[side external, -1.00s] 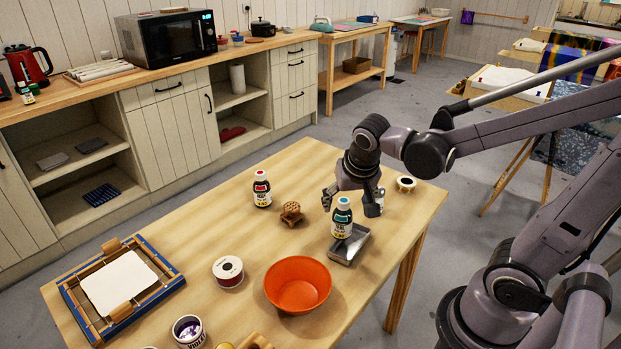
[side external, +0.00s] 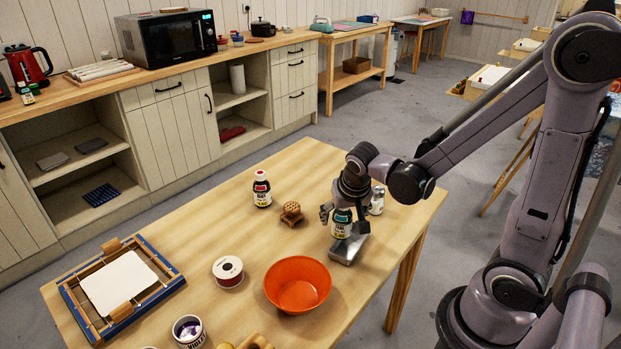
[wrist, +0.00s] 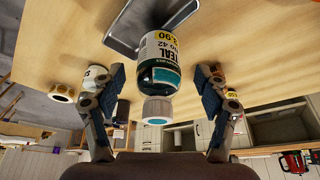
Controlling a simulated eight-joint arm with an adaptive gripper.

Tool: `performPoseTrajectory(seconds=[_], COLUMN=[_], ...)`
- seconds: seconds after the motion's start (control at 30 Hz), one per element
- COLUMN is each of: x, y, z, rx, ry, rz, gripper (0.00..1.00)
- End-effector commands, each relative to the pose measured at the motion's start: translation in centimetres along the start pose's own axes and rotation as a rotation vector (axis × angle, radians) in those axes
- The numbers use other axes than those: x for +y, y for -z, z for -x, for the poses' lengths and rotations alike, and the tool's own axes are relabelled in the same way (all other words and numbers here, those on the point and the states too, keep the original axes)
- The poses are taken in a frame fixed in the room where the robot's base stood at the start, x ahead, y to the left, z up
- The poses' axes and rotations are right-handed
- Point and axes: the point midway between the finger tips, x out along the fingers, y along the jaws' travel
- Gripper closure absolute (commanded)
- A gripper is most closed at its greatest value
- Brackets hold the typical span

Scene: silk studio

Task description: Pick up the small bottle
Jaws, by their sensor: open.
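The small bottle with a teal label and pale cap (side external: 342,228) is upright at the small metal tray (side external: 345,257); I cannot tell whether it stands in the tray or just beside it. In the wrist view the bottle (wrist: 160,52) lies between the fingers, its cap pointing toward my palm. My gripper (side external: 344,216) is open above and around the bottle's upper part; in the wrist view its fingers (wrist: 160,82) show a gap on each side of the bottle. The gripper hides the cap in the side view. A similar bottle with a red cap (side external: 262,190) stands farther left.
A silver can (side external: 377,201) stands close to the right of my gripper. A brown wooden piece (side external: 291,213) is to the left. The table's right edge is close to the tray.

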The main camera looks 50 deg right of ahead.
Motion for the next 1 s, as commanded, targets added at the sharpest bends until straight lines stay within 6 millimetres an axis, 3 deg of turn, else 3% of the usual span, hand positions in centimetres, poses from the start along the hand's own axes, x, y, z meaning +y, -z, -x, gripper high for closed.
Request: performPoseTrajectory(seconds=[0.4,0.77,0.9,1.0], x=[0.1,0.1,0.1,0.1], y=[-0.2,-0.2,-0.2,-0.2], z=[-3.7,-4.1,-4.1,-4.1], rx=[0.0,0.0,0.0,0.0], ry=[0.0,0.0,0.0,0.0], rz=[-0.001,0.0,0.0,0.0], gripper=[0.26,0.26,0.67,0.89])
